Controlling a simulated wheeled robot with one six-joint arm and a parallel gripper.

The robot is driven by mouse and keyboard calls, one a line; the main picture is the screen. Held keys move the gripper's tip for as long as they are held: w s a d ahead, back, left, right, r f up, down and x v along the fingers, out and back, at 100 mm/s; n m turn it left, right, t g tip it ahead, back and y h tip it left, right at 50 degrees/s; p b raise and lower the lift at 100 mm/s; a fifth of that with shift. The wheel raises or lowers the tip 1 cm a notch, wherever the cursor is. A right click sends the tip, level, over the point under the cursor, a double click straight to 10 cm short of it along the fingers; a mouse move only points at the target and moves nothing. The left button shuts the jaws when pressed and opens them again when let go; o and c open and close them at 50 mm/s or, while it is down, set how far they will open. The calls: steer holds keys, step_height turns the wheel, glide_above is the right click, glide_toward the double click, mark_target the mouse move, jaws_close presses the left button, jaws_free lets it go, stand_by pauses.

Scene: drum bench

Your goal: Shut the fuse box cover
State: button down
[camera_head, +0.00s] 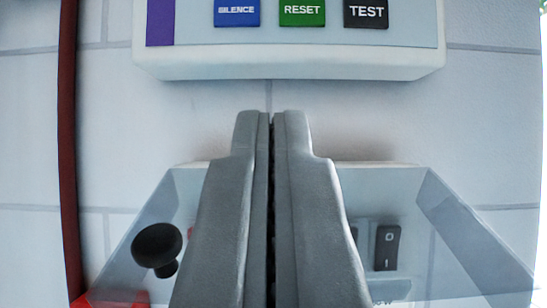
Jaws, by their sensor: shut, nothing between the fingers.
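My gripper (270,125) is shut and empty, its two grey fingers side by side in the middle of the view, pointing at the wall. Behind and below the fingers is a clear, see-through box-shaped cover (455,225), which I take to be the fuse box cover. A round black knob (157,246) shows at its left side. A black rocker switch (387,247) marked O and I shows through it at the right. The fingers hide the middle of the cover, and its lower part runs out of view. I cannot tell how far the cover stands open.
A white panel (290,62) with blue SILENCE, green RESET and black TEST buttons is on the wall above the fingertips. A dark red pipe (68,140) runs down the left. A red part (112,298) shows at bottom left. Bare tiled wall (490,130) lies at right.

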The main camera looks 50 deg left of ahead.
steer(key=shift+w+a+f, duration=0.2)
steer(key=shift+a+f, duration=0.05)
steer(key=shift+f, duration=0.3)
steer(key=shift+w+a+f, duration=0.15)
steer(key=shift+a+f, duration=0.15)
steer(key=shift+f, duration=0.2)
steer(key=shift+w+a+f, duration=0.2)
steer(key=shift+a+f, duration=0.05)
steer(key=shift+f, duration=0.4)
